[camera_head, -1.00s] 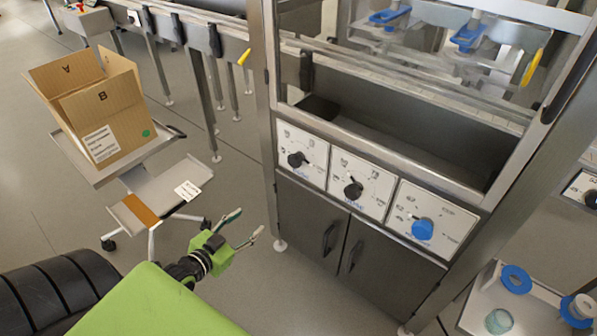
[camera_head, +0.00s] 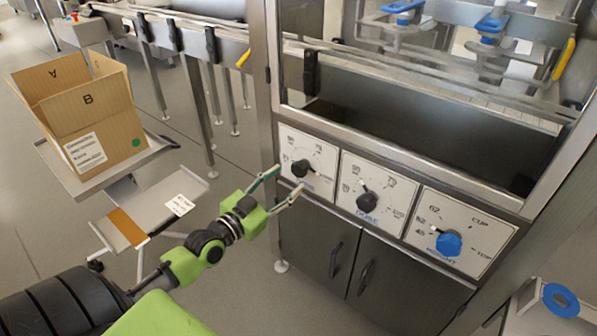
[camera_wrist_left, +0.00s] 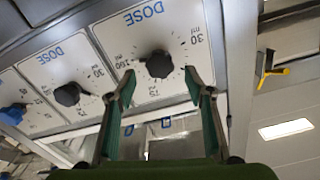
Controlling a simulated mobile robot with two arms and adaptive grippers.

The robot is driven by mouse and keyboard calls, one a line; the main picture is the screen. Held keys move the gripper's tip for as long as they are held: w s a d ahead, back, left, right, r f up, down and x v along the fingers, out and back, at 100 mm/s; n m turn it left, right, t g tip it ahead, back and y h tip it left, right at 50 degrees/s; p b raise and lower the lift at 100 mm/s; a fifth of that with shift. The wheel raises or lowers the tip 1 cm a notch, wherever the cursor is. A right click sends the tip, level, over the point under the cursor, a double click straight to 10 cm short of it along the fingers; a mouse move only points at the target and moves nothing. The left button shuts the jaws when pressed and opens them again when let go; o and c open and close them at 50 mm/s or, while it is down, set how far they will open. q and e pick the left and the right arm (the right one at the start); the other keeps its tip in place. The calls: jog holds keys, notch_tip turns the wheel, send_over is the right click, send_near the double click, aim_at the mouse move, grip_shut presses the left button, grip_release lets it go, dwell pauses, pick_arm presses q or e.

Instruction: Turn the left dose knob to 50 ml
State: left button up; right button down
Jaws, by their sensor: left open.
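The left dose knob (camera_head: 300,168) is a black knob on the leftmost white dial panel of the steel machine. In the left wrist view the knob (camera_wrist_left: 158,64) appears upside down, with the word DOSE above it and marks around it. My left gripper (camera_head: 289,178) is open and reaches up to this panel. In the left wrist view its two fingertips (camera_wrist_left: 158,75) stand on either side of the knob, with gaps visible. The exact dose the knob points at is too small to read. My right gripper is not in view.
A second black dose knob (camera_head: 367,203) and a blue height knob (camera_head: 448,243) sit to the right. Cabinet doors with handles (camera_head: 336,260) lie below. An open cardboard box (camera_head: 88,115) stands on a cart at the left.

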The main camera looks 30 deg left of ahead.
aim_at(296, 171)
pick_arm(q)
jog(key=shift+w+d+b, duration=0.15)
jog(key=shift+w, duration=1.4)
jog(key=shift+w+d+b, duration=0.1)
jog(key=shift+w+b, duration=0.05)
jog(key=shift+w, duration=1.4)
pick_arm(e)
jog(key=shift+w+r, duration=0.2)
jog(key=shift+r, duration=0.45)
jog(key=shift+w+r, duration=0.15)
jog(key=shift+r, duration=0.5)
pick_arm(q)
jog(key=c, duration=1.1)
